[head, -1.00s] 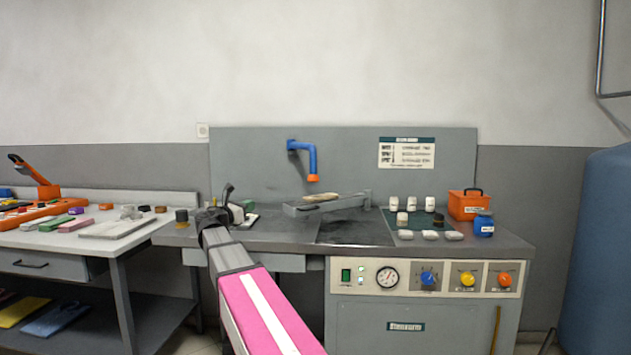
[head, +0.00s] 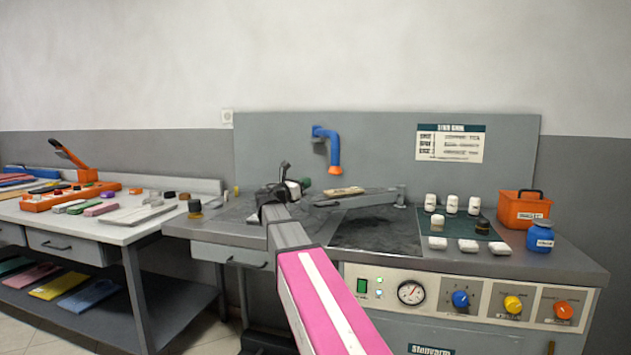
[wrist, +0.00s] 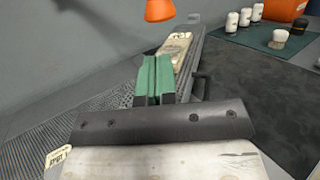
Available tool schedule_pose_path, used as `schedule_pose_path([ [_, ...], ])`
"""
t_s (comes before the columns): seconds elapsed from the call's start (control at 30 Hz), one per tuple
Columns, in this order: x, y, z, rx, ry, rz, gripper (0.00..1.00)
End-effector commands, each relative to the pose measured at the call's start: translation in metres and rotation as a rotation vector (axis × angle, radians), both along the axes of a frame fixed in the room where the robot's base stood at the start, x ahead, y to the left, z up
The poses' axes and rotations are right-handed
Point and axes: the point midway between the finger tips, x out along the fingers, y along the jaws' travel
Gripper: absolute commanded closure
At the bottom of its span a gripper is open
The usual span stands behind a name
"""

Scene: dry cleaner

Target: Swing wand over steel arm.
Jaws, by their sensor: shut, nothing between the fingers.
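The wand is a bent blue pipe (head: 334,150) with an orange nozzle pointing down, mounted on the grey back panel. The orange nozzle also shows at the top of the wrist view (wrist: 159,10). The steel arm (head: 375,197) is a long grey bar low over the worktop, left of the wand's far side of the dark panel, with a tan pad on it. In the wrist view the steel arm (wrist: 192,62) runs away beyond my fingers. My gripper (wrist: 153,80) has green fingers, shut and empty, below the nozzle in that picture and apart from it.
White bottles and pads sit on a green mat (head: 470,230) at right, beside an orange box (head: 525,210) and blue jar (head: 540,237). Control knobs line the station's front. A side table (head: 125,232) with small items stands left. The wall above the wand is clear.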

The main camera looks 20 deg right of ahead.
Motion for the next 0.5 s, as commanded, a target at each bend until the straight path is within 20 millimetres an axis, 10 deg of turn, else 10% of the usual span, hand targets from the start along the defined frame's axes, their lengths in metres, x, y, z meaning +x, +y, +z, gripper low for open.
schedule_pose_path([
  [0.5,0.039,-0.085,0.018,0.000,0.000,-0.002,1.00],
])
